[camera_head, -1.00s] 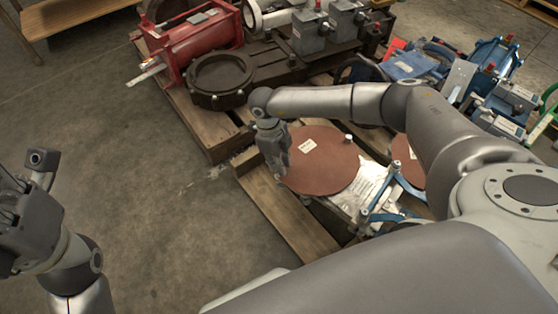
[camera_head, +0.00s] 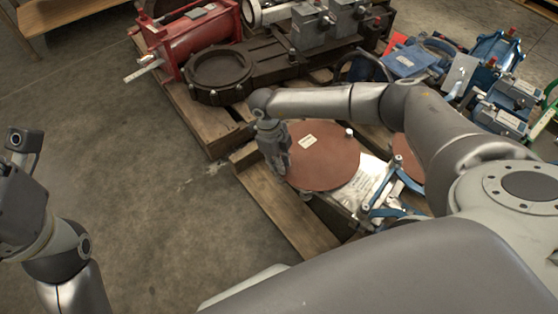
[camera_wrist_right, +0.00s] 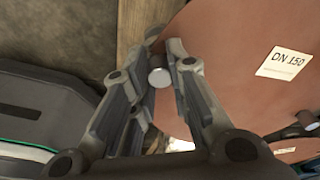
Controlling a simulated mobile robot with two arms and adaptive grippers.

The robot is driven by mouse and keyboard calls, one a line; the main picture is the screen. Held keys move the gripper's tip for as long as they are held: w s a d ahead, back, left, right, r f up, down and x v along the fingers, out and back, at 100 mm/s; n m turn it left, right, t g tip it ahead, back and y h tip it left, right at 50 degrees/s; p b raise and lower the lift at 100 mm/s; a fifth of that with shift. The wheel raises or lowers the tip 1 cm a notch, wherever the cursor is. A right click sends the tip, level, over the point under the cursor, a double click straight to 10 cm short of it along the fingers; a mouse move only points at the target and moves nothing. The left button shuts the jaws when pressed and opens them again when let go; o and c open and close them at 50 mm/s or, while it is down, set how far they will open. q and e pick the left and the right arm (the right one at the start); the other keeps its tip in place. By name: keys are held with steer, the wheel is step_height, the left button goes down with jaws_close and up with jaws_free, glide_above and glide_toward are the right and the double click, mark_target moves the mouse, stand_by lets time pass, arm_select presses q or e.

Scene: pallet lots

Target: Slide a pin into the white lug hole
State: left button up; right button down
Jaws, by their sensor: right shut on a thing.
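My right gripper (camera_head: 276,160) points down at the left rim of a brown round disc (camera_head: 325,157). In the right wrist view, its fingers (camera_wrist_right: 157,72) are shut on a small pin with a pale round head (camera_wrist_right: 158,78), next to the disc's edge. The pin's lower part and any hole under it are hidden by the fingers. A white peg (camera_head: 348,132) stands at the disc's far right rim. I cannot make out the white lug hole. My left gripper's dark body (camera_head: 20,208) is at the left edge, its fingers outside the picture.
The disc sits over a wooden pallet (camera_head: 282,212). Blue clamp-like parts (camera_head: 388,195) and a second brown disc (camera_head: 408,160) lie to its right. A dark round flange (camera_head: 220,75), a red cylinder unit (camera_head: 195,40) and blue machinery stand behind. The floor at left is clear.

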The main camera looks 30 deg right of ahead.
steer(key=c, duration=1.3)
jaws_free()
step_height(320, 180, up, 12)
steer(key=w+a, duration=0.1)
steer(key=w, duration=0.1)
steer(key=shift+f, duration=0.15)
